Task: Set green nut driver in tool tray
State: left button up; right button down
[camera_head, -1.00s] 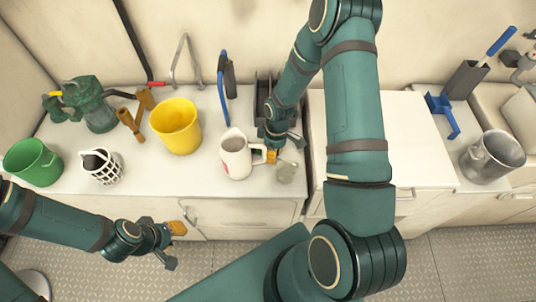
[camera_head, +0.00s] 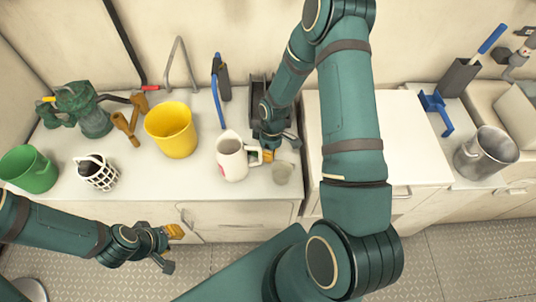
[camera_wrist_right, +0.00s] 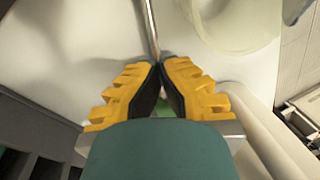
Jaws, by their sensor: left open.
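The green nut driver shows in the right wrist view as a thin metal shaft (camera_wrist_right: 151,28) beyond my right fingertips and a bit of green handle (camera_wrist_right: 167,107) between the fingers. My right gripper (camera_wrist_right: 160,66) is shut on it, over the counter. In the head view my right gripper (camera_head: 267,152) is beside the white mug's handle, in front of the tool tray; the driver is mostly hidden there. The dark grey tool tray (camera_head: 257,88) stands against the back wall, partly covered by my right arm. My left gripper (camera_head: 171,249) is open and empty, in front of the counter.
The white mug (camera_head: 231,160) and a small clear cup (camera_head: 282,174) stand close to my right gripper. A yellow bucket (camera_head: 171,132), white basket (camera_head: 98,174) and green bucket (camera_head: 28,170) stand further left. A blue-handled tool (camera_head: 217,95) is left of the tray.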

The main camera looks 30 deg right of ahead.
notch_tip(320, 180, up, 18)
jog(key=f+p, duration=0.1)
jog(key=p, duration=0.2)
jog(key=a+m, duration=0.2)
jog(key=a, duration=0.1)
jog(key=a+m+t, duration=0.1)
jog(key=a+m, duration=0.1)
jog(key=a, duration=0.1)
jog(key=a+m, duration=0.3)
jog(key=a, duration=0.1)
jog(key=shift+w+r, duration=0.15)
jog(key=shift+w, duration=0.2)
jog(key=shift+w+a, duration=0.1)
